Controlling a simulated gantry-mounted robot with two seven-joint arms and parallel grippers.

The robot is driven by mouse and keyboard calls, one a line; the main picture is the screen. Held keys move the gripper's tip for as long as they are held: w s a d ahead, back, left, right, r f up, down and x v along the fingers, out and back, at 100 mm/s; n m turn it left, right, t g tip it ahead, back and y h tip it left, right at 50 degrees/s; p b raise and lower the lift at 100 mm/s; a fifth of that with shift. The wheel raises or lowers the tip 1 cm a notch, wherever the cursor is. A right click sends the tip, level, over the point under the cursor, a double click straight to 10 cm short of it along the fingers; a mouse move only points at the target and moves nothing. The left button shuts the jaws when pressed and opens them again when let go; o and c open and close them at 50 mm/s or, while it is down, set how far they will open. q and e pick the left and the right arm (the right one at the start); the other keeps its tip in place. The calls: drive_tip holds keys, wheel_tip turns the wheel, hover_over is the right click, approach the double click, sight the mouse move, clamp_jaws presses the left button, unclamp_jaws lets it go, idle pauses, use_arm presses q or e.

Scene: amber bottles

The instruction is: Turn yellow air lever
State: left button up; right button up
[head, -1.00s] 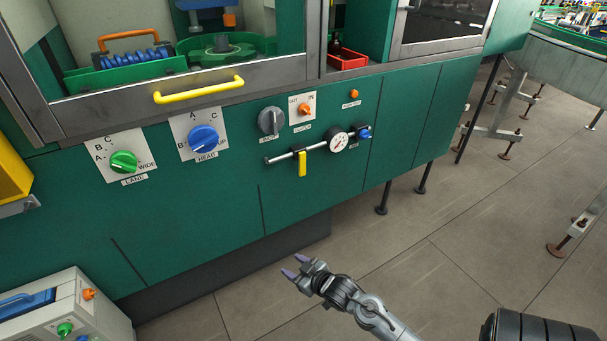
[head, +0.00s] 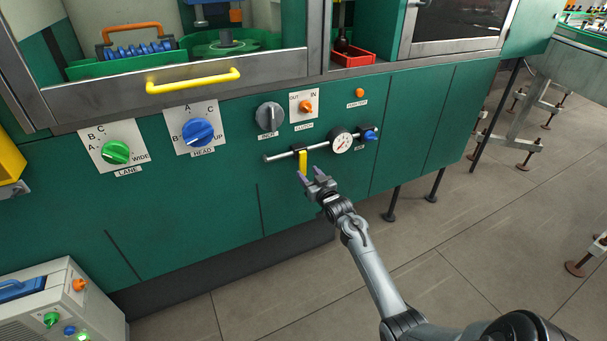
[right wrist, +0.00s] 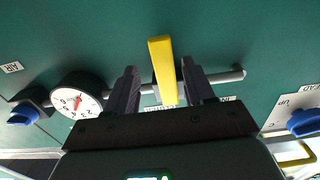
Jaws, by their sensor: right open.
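The yellow air lever (head: 303,161) hangs straight down from a short horizontal pipe (head: 280,157) on the green machine front. A round pressure gauge (head: 341,143) sits on the same pipe to its right. My right gripper (head: 313,176) is open, just below and beside the lever in the head view. In the right wrist view the lever (right wrist: 162,68) appears between the two spread fingers (right wrist: 160,90), with a gap on each side. I cannot tell whether its far end is touched. My left gripper is not in view.
A blue knob (head: 370,135) ends the pipe on the right. Above are a grey selector (head: 269,117), an orange clutch switch (head: 306,106) and a yellow door handle (head: 193,82). Blue (head: 198,132) and green (head: 116,152) dials sit left. The floor in front is clear.

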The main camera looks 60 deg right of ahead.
sight(304, 170)
drive_tip(key=x, duration=0.1)
drive_tip(key=b+x, duration=0.1)
drive_tip(key=x, duration=0.1)
drive_tip(key=shift+w+a+f, duration=0.1)
drive_tip(key=shift+w+f, duration=0.05)
drive_tip(key=shift+w, duration=0.25)
drive_tip(key=shift+w+d+b, duration=0.3)
drive_tip(key=shift+d+b, duration=0.05)
drive_tip(key=shift+b, duration=0.1)
drive_tip(key=shift+a, duration=0.1)
clamp_jaws()
